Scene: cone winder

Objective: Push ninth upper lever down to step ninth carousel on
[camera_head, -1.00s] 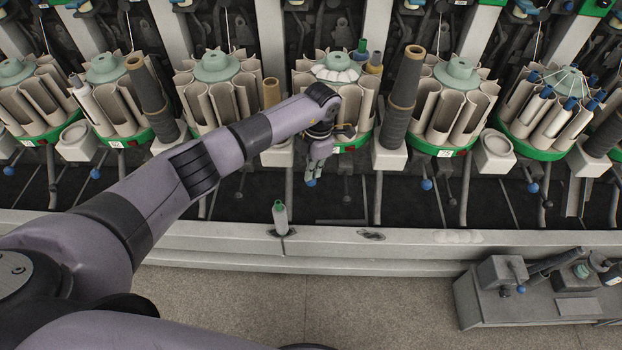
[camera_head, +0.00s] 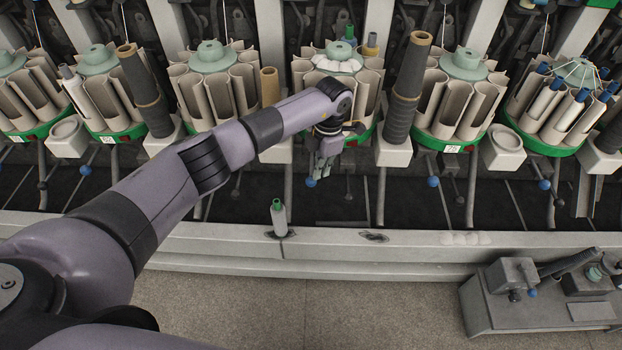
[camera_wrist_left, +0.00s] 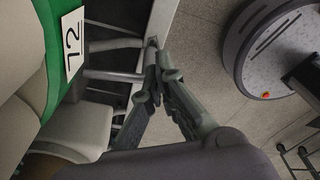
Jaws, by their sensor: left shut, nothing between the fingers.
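My left gripper (camera_head: 322,170) is shut and empty, pointing down in front of a carousel (camera_head: 302,75) with a white fluffy piece on its hub. A blue-knobbed lever (camera_head: 310,182) shows right beside the fingertips; I cannot tell whether they touch. In the left wrist view the closed fingers (camera_wrist_left: 160,65) meet near grey rods below a green carousel rim (camera_wrist_left: 58,55) with a sideways number tag. My right gripper is not in view.
More carousels, such as one to the right (camera_head: 455,95), stand in a row with dark cones (camera_head: 408,85) between them. A green-tipped tube (camera_head: 279,217) stands on the front rail (camera_head: 350,262). A grey unit (camera_head: 540,290) sits at lower right.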

